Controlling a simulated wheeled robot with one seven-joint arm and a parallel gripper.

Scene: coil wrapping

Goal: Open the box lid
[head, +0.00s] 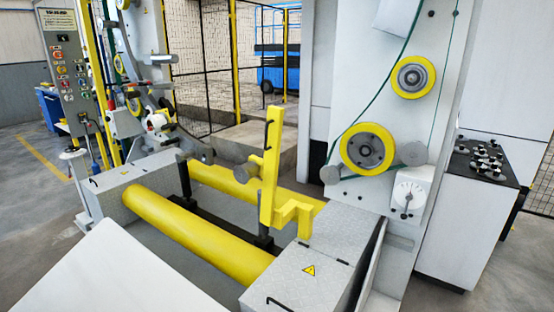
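A grey metal box (362,285) stands at the front right of the coil wrapping machine. Its textured lid (322,276) bears a yellow warning triangle and looks shut, lying flat. A thin black handle (281,303) is at the lid's lower left, near the bottom edge of the view. A second grey metal box (125,185) stands at the left end of the near roller. My gripper is not in view.
Two yellow rollers (195,233) run between the boxes. A control panel (75,75) is at the far left.

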